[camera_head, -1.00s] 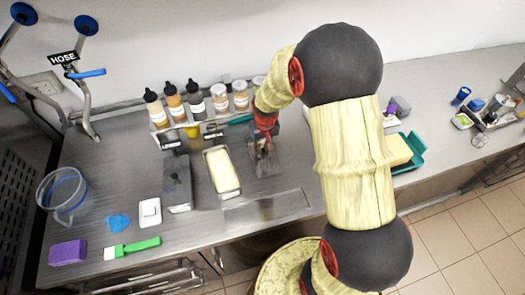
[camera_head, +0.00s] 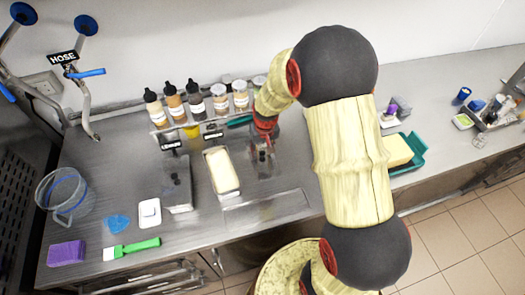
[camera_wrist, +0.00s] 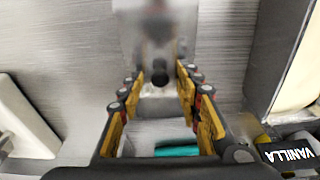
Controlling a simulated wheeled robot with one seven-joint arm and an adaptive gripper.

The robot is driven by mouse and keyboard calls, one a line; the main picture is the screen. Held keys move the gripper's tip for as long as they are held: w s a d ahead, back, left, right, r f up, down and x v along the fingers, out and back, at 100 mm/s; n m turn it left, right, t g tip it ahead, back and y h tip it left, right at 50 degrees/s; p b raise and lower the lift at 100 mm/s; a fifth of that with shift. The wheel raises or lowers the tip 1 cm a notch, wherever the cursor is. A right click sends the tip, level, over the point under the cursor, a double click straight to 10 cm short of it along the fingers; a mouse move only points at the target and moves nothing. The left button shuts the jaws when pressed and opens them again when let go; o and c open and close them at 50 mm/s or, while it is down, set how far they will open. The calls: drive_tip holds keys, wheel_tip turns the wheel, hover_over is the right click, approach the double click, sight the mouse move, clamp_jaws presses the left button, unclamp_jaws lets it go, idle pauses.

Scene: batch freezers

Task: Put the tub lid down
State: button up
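The tub lid is a grey metal plate with a black knob. It lies on the counter right of the open tub in the head view (camera_head: 262,168), and the wrist view shows it blurred (camera_wrist: 145,28). My gripper (camera_wrist: 159,78) is above the lid, its fingers apart on either side of the knob, with a gap showing on both sides. In the head view my gripper (camera_head: 265,128) is partly hidden by my arm. The open tub (camera_head: 237,190), filled with something cream-coloured, stands left of the lid; a VANILLA label (camera_wrist: 287,154) is beside it.
Another lidded tub (camera_head: 177,195) stands further left. Several bottles and jars (camera_head: 195,100) line a rack behind. A green tray (camera_head: 416,150) with a yellow block is to the right. A white tile (camera_head: 149,212) and green brush (camera_head: 133,247) lie front left.

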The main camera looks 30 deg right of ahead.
sight(264, 161)
drive_tip(key=s+a+r+t+p, duration=0.15)
drive_tip(key=s+r, duration=0.25)
drive_tip(key=r, duration=0.5)
drive_tip(key=s+a+r+n, duration=0.1)
drive_tip(key=s+a+r, duration=0.2)
drive_tip(key=r, duration=0.6)
drive_tip(key=s+a+r+t+p, duration=0.15)
drive_tip(key=s+r, duration=0.25)
drive_tip(key=r, duration=0.5)
drive_tip(key=s+a+r, duration=0.2)
drive_tip(key=s, duration=0.4)
drive_tip(key=s+a+r+n+b, duration=0.1)
drive_tip(key=s+a+r, duration=0.1)
drive_tip(key=s, duration=0.4)
drive_tip(key=shift+a+r+t, duration=0.35)
drive_tip(key=shift+r+t, duration=0.05)
drive_tip(key=shift+r, duration=0.1)
wheel_tip(264, 161, down, 5)
drive_tip(key=b, duration=0.5)
